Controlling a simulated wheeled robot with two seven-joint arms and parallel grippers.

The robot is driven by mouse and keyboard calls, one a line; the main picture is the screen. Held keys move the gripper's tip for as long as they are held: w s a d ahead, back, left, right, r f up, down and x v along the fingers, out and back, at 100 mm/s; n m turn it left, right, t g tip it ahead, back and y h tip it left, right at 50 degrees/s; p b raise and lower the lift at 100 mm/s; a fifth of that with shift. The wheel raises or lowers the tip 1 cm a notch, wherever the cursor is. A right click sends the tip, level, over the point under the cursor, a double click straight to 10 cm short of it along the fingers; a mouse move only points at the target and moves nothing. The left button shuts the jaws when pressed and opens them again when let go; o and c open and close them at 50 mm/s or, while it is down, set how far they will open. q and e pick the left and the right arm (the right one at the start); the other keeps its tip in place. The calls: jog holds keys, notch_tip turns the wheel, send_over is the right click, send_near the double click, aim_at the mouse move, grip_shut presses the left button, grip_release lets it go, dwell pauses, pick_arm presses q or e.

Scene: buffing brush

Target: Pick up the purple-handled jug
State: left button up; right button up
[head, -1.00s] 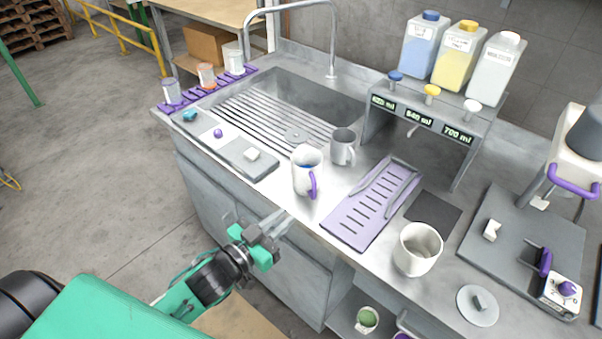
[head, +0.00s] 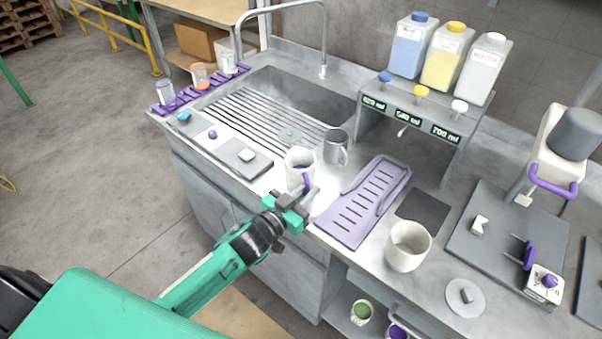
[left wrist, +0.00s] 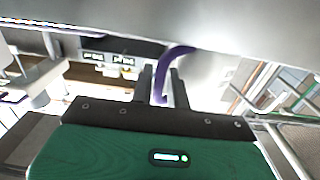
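The white purple-handled jug (head: 296,163) stands upright on the steel counter, near the front edge; its purple handle (head: 307,183) faces the front. My left gripper (head: 308,198) is at the handle, fingers pointing at the jug. In the left wrist view the purple handle (left wrist: 164,82) lies between the two open fingers (left wrist: 162,86), with a gap visible beside it. The jug's pale wall (left wrist: 230,28) fills the top of that view. My right gripper is not in view.
A grey mug (head: 336,147) stands close behind the jug on the right. A purple slotted tray (head: 345,222) lies to the right, with a white cup (head: 405,250) beyond it. A grey board (head: 235,158) and the sink (head: 290,100) are on the left.

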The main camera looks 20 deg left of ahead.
pick_arm(q)
jog(key=shift+x, duration=1.05)
grip_shut()
jog(key=shift+r, duration=0.2)
